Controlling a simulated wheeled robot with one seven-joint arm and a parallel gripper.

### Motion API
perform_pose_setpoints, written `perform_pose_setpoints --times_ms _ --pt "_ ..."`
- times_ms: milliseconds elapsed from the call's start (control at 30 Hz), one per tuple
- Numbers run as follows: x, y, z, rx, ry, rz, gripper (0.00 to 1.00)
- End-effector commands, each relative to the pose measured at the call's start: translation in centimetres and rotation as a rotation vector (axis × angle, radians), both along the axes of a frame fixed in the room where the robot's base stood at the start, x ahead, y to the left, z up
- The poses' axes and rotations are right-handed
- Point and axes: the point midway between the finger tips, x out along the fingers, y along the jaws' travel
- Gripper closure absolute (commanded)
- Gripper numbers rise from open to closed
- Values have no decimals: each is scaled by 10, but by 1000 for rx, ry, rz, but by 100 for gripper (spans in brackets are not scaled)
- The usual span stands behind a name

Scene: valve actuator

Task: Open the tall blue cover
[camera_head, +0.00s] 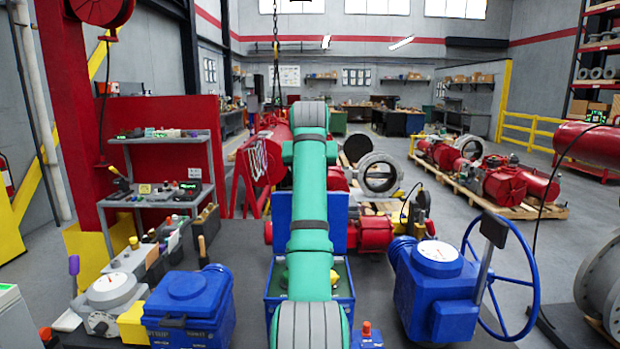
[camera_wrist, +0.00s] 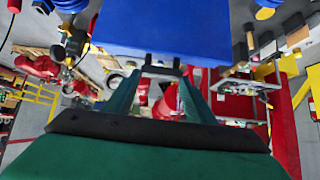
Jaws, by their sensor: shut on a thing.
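The tall blue cover (camera_head: 341,235) stands roughly upright at the back of an open blue box (camera_head: 344,292), partly hidden behind my green arm. Inside the box, green and yellow parts show on either side of the arm. In the wrist view the cover (camera_wrist: 185,30) is a broad blue panel across the top. My gripper (camera_wrist: 162,70) reaches its lower edge there and is shut on it; the exact contact is small and dark. In the head view my gripper is hidden behind the arm.
A blue valve actuator with a handwheel (camera_head: 502,277) stands close on the right. A closed blue box (camera_head: 190,305) and a bench with grey instruments are on the left. A small red-topped blue part (camera_head: 367,335) sits just right of the arm. Red machinery stands behind the cover.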

Motion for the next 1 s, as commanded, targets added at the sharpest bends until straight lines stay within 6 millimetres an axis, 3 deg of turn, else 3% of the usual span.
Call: perform_pose_setpoints --times_ms 33,700,733,800,1000 --pt "0 0 10 -1 -9 -1 90" --pt "2 5 11 -1 20 4 90" --pt "2 5 11 -1 20 4 48" --pt "2 5 10 -1 22 4 31" --pt "2 5 5 0 30 5 31"
